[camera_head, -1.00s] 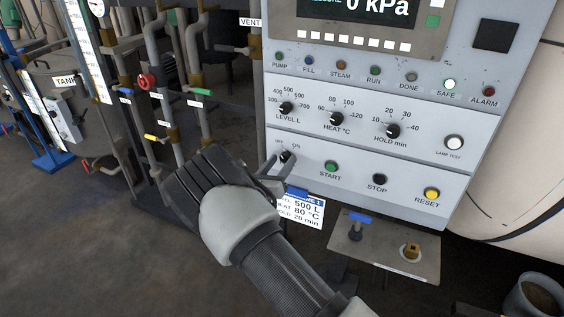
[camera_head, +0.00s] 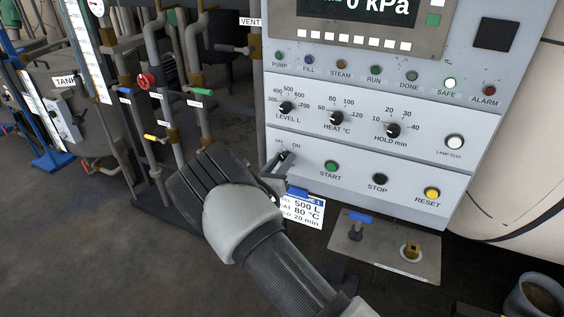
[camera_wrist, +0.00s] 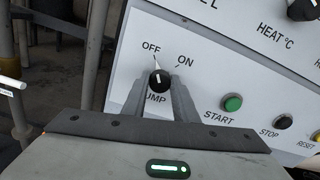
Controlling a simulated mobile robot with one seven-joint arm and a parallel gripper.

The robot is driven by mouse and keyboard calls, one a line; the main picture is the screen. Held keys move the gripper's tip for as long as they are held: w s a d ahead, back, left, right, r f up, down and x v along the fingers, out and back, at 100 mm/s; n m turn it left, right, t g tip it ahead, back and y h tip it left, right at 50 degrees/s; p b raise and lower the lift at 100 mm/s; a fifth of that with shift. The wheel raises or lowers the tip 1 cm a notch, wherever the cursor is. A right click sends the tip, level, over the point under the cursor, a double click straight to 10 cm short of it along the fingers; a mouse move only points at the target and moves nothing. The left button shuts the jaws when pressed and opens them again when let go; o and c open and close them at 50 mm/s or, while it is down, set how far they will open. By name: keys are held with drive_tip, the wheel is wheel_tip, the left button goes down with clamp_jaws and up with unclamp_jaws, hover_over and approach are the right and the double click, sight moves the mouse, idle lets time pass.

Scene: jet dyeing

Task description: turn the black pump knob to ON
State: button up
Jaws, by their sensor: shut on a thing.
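The black pump knob (camera_wrist: 159,82) is on the lower left of the grey control panel, below the OFF and ON labels. In the wrist view its white mark points up, roughly toward the OFF tick. My gripper (camera_wrist: 168,90) is shut on the knob, with grey fingers at its sides. In the head view the knob (camera_head: 284,156) is partly hidden by the fingers, and my gripper (camera_head: 282,163) reaches it from below left.
The green START button (camera_head: 331,167), black STOP button (camera_head: 379,180) and yellow RESET button (camera_head: 432,193) lie to the right. A setpoint card (camera_head: 305,210) hangs below the panel. Pipes with coloured valves (camera_head: 147,81) stand at left.

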drive_tip(key=m+b, duration=1.2)
drive_tip(key=m, duration=0.1)
drive_tip(key=shift+d+f+b, duration=0.1)
drive_tip(key=shift+f+b, duration=0.05)
drive_tip(key=shift+b, duration=0.15)
idle(0.5)
drive_tip(key=o, duration=1.1)
drive_tip(key=shift+c, duration=0.2)
drive_tip(key=shift+s, duration=0.1)
drive_tip(key=p+v, duration=0.2)
drive_tip(key=v, duration=1.5)
drive_tip(key=shift+s, duration=0.2)
